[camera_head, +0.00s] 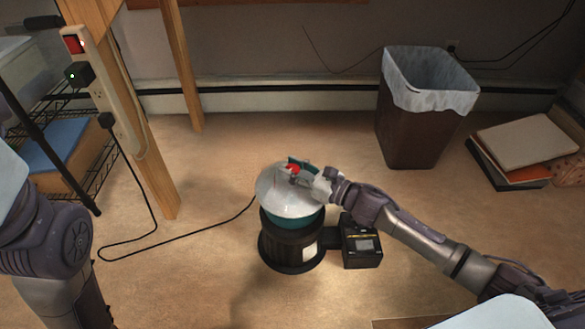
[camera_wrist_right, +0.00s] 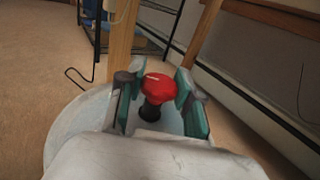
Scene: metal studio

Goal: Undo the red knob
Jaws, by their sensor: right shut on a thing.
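The red knob (camera_head: 292,168) sits on top of a round machine with a pale domed lid (camera_head: 280,196) and a dark cylindrical base (camera_head: 290,245). My right gripper (camera_head: 297,168) reaches in from the right above the lid and is shut on the knob. In the right wrist view the red knob (camera_wrist_right: 158,85), with a white mark on top and a black stem, stands between the two teal-padded fingers of my right gripper (camera_wrist_right: 160,100). My left arm shows at the left edge of the head view, but its gripper is out of view.
A dark control box (camera_head: 361,245) is fixed to the machine's right side. A black cable (camera_head: 185,232) runs across the floor to a power strip (camera_head: 105,85) on a wooden post. A lined bin (camera_head: 410,125) and books (camera_head: 527,145) stand behind right.

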